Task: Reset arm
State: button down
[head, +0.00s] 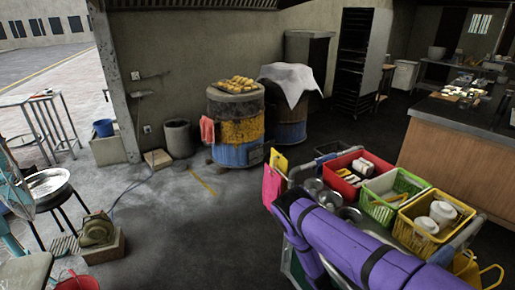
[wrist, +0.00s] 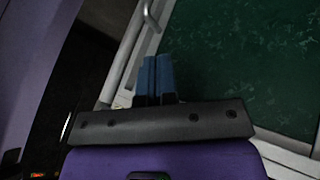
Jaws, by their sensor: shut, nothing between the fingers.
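My purple arm (head: 350,240) reaches across the lower right of the head view, folded with black bands around it. My gripper (wrist: 155,78) shows in the wrist view as two blue fingers side by side, touching. It is shut and empty. It points toward a pale metal frame (wrist: 128,55) with a dark green panel (wrist: 240,60) beside it. In the head view the gripper is hidden. I cannot tell whether the fingers touch the frame.
A cart with red (head: 343,180), green (head: 378,208) and yellow (head: 405,230) baskets stands close behind my arm. A barrel oven (head: 237,132) with bread on top and a cloth-covered barrel (head: 287,125) stand farther back. A wooden counter (head: 450,160) is at right.

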jog(key=w+a+r+n+y, duration=0.15)
jog(key=w+r, duration=0.25)
jog(key=r, duration=0.4)
jog(key=w+a+r+t, duration=0.1)
jog(key=w+a+r, duration=0.2)
jog(key=w+r, duration=0.35)
jog(key=w+a+r+n+y, duration=0.1)
jog(key=w+a+r, duration=0.15)
jog(key=r, duration=0.75)
notch_tip(320, 180, up, 26)
jog(key=w+n+t+y, duration=0.2)
jog(key=n, duration=0.1)
jog(key=s+d+r+n+t+y, duration=0.15)
jog(key=s+r, duration=0.25)
jog(key=r, duration=0.4)
jog(key=s+r+n+t+h, duration=0.1)
jog(key=s+r+n, duration=0.1)
jog(key=s+r, duration=0.35)
jog(key=s+r+n+t+y, duration=0.1)
jog(key=s+r, duration=0.2)
jog(key=r, duration=0.7)
jog(key=s+r+n+t, duration=0.1)
jog(key=s+r+n, duration=0.2)
jog(key=s, duration=0.7)
jog(key=s+d+r+n+t, duration=0.1)
jog(key=s+r, duration=0.4)
jog(key=s, duration=0.6)
jog(key=shift+s+d+r+n+t, duration=0.25)
jog(key=shift+n+t, duration=0.2)
jog(key=shift+n, duration=0.55)
